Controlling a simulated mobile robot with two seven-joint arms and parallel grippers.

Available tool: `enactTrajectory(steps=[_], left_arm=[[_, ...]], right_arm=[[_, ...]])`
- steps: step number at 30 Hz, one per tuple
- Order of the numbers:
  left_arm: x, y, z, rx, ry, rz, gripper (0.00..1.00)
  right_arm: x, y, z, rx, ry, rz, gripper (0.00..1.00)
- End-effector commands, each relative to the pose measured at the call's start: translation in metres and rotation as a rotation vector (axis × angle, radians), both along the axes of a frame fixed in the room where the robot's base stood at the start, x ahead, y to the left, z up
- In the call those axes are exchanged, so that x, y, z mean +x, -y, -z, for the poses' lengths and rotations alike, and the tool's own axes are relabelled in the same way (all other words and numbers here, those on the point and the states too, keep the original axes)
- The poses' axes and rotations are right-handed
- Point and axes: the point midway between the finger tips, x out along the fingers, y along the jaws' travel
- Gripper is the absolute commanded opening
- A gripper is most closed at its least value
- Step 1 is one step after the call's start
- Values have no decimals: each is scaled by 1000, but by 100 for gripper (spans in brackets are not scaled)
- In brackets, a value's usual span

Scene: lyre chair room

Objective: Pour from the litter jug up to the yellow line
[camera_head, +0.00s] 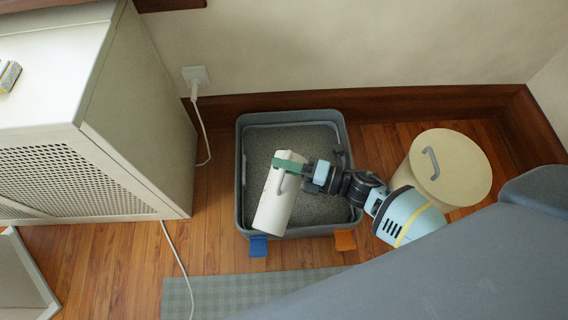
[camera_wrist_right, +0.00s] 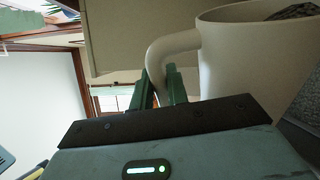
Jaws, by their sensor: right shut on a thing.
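The white litter jug (camera_head: 272,208) is over the grey litter box (camera_head: 242,160) in the head view. My right gripper (camera_head: 288,166) has its green fingers shut on the jug's handle. In the wrist view the right gripper (camera_wrist_right: 160,88) closes around the curved handle of the jug (camera_wrist_right: 235,60), and some dark grey material shows at the jug's mouth. The jug looks tilted, but how far is hard to tell. Grey litter (camera_head: 318,207) covers the floor of the box. I cannot make out the yellow line. My left gripper is out of view.
A cream lidded bin (camera_head: 458,168) with a grey handle stands right of the box. A white perforated cabinet (camera_head: 120,150) stands to the left, with a cord beside it. A blue tab (camera_head: 258,247) and an orange tab (camera_head: 345,240) are at the box's front. A grey mat (camera_head: 235,291) lies in front.

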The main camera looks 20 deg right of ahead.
Motion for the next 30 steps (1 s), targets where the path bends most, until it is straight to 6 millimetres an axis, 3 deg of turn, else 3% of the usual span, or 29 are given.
enactTrajectory(steps=[30], left_arm=[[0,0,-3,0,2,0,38]], right_arm=[[8,6,-7,48,-51,-1,0]])
